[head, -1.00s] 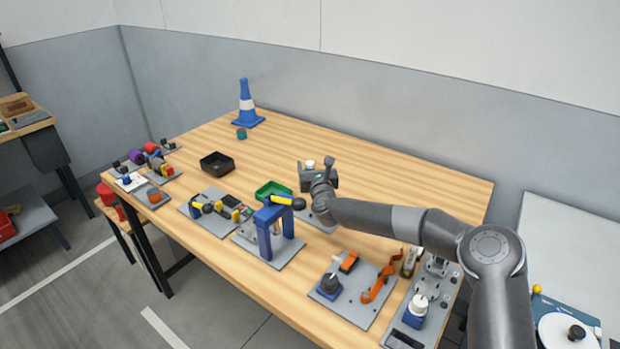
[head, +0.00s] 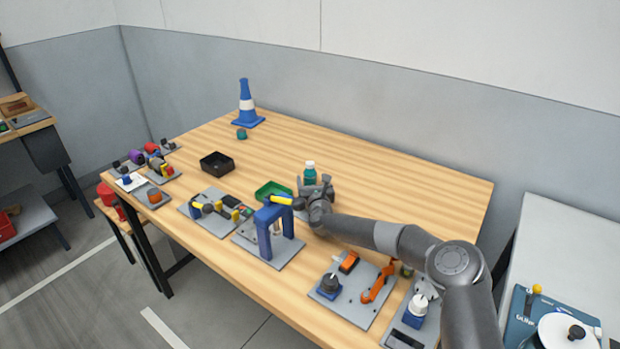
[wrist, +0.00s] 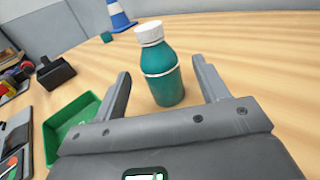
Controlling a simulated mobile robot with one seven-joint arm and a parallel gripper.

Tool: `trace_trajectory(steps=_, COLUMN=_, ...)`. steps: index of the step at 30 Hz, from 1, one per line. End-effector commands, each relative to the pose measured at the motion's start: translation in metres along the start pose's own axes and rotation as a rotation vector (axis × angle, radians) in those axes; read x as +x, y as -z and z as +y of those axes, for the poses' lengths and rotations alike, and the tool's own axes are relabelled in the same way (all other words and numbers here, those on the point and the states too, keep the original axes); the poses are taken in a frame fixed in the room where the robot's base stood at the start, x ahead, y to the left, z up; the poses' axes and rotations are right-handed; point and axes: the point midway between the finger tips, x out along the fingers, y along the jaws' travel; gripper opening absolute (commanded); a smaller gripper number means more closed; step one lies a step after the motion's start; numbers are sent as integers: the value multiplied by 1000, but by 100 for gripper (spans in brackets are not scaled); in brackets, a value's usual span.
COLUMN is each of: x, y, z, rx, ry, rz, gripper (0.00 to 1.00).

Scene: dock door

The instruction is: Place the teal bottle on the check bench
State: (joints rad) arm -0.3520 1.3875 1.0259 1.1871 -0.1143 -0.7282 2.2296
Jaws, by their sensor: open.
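The teal bottle (head: 310,175) with a white cap stands upright on the wooden table (head: 380,180). My gripper (head: 318,186) is low over the table on the near side of the bottle. In the wrist view the bottle (wrist: 164,82) shows between the two fingers of my open gripper (wrist: 161,72), with a gap on either side. The head view hides the bottle's lower part behind my gripper. No label marks which surface is the check bench; a pale bench (head: 570,225) stands at the right.
A green tray (head: 272,190) lies just left of my gripper. A blue stand (head: 272,235) with a yellow-and-black handle is in front of it. A black bin (head: 217,163) and a blue cone (head: 245,105) stand farther left. The table's back right is clear.

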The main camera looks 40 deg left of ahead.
Motion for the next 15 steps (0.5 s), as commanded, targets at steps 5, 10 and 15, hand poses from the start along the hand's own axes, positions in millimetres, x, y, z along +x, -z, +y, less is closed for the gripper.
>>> trace_trajectory(steps=5, x=21, y=0, z=1, rx=-1, ry=0, rz=-1, gripper=67)
trace_trajectory(steps=10, x=35, y=0, z=1, rx=-1, ry=0, rz=-1, gripper=67)
trace_trajectory(steps=15, x=40, y=0, z=1, rx=-1, ry=-1, rz=0, gripper=67)
